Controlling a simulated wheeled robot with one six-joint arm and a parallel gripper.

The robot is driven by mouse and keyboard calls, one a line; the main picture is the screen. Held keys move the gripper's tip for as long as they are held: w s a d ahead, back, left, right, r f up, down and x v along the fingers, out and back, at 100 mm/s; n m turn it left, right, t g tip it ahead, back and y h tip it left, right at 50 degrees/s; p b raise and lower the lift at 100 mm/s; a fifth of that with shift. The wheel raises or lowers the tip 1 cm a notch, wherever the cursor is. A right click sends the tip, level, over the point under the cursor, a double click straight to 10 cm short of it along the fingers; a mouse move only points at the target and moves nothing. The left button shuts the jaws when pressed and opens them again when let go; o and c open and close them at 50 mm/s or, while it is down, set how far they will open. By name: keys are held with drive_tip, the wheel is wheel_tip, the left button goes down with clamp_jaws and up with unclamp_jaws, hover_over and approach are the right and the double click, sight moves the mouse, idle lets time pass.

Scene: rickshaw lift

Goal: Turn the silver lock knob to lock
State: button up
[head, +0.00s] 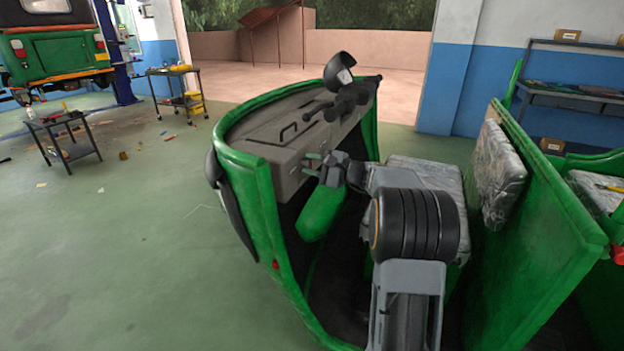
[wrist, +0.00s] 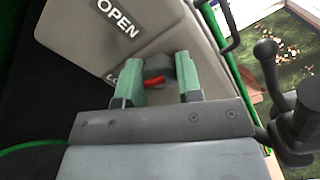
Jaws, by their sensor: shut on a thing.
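My gripper (head: 318,165) reaches to the grey dashboard panel (head: 279,165) inside the green rickshaw. In the wrist view its two green fingers (wrist: 158,76) are shut on the silver lock knob (wrist: 158,63), one on each side. A red pointer (wrist: 154,82) on the knob's near side shows between the fingers. The word OPEN (wrist: 115,18) is printed on the panel above and left of the knob. A second label starting with LO (wrist: 111,78) is partly hidden by the left finger. The knob cannot be made out in the head view.
A black handle (head: 287,132) and the handlebar controls (head: 345,100) stand on the dashboard near my gripper. The wrapped front seat (head: 425,172) and green bodywork (head: 550,215) lie to the right. Open green floor (head: 120,240) lies to the left.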

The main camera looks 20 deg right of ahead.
drive_tip(key=shift+f+n+b, duration=0.15)
drive_tip(key=shift+n+b, duration=1.05)
drive_tip(key=shift+b, duration=0.4)
drive_tip(key=shift+n, duration=0.3)
drive_tip(key=o, duration=0.9)
drive_tip(key=shift+o, duration=0.2)
drive_tip(key=v, duration=1.3)
drive_tip(key=shift+s+d+p, duration=0.2)
drive_tip(key=shift+d+p, duration=0.15)
drive_tip(key=shift+p, duration=0.1)
